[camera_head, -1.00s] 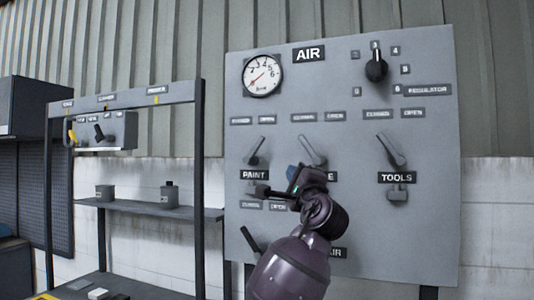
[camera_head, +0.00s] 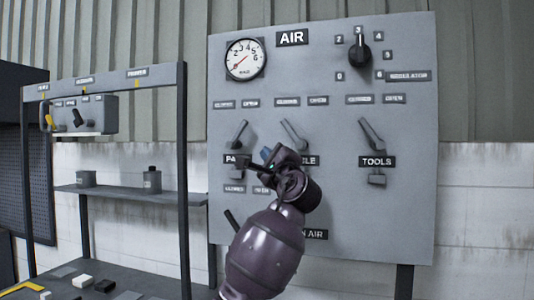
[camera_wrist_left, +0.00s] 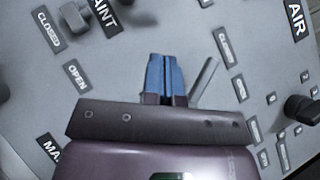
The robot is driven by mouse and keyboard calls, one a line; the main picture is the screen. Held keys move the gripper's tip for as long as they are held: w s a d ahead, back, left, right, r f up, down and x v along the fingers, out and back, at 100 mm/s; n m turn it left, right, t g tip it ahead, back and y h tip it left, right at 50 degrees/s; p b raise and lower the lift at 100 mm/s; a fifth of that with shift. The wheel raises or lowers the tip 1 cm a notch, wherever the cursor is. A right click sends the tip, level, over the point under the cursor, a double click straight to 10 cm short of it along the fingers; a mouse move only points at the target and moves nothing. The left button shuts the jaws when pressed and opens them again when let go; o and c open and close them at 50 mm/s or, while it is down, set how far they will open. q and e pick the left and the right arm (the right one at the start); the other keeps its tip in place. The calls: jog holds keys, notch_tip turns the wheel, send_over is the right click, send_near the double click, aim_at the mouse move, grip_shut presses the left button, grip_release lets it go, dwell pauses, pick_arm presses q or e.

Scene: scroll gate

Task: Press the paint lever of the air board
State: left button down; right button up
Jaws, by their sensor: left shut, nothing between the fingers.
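The air board (camera_head: 330,210) is a grey upright panel. Its paint lever (camera_head: 238,134) is a grey handle tilted up to the right, above the partly covered PAINT label (camera_head: 231,159). My left gripper (camera_head: 266,153) is in front of the board, right of that label and below the paint lever, apart from the lever. Its blue fingers (camera_wrist_left: 163,75) are shut and empty. The wrist view shows the PAINT label (camera_wrist_left: 105,16) at upper left and a grey lever (camera_wrist_left: 205,82), seemingly the middle one, right of the fingers. My right gripper is out of view.
The middle lever (camera_head: 293,134) and tools lever (camera_head: 371,133) stand to the right. A gauge (camera_head: 246,59) and regulator knob (camera_head: 360,54) sit above. A lower lever (camera_head: 231,219) is beside my arm. A shelf rack (camera_head: 183,120) stands left of the board.

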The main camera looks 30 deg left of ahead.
aim_at(238, 134)
pick_arm(q)
jog(key=w+a+r, duration=0.1)
jog(key=a, duration=0.1)
jog(key=w+a+r+p, duration=0.1)
jog(key=a+r, duration=0.1)
jog(key=a, duration=0.1)
jog(key=w+a+r+p, duration=0.1)
jog(key=a+r, duration=0.1)
jog(key=a, duration=0.1)
jog(key=shift+w+a+r, duration=0.15)
jog(key=shift+a, duration=0.05)
jog(key=shift+w, duration=0.1)
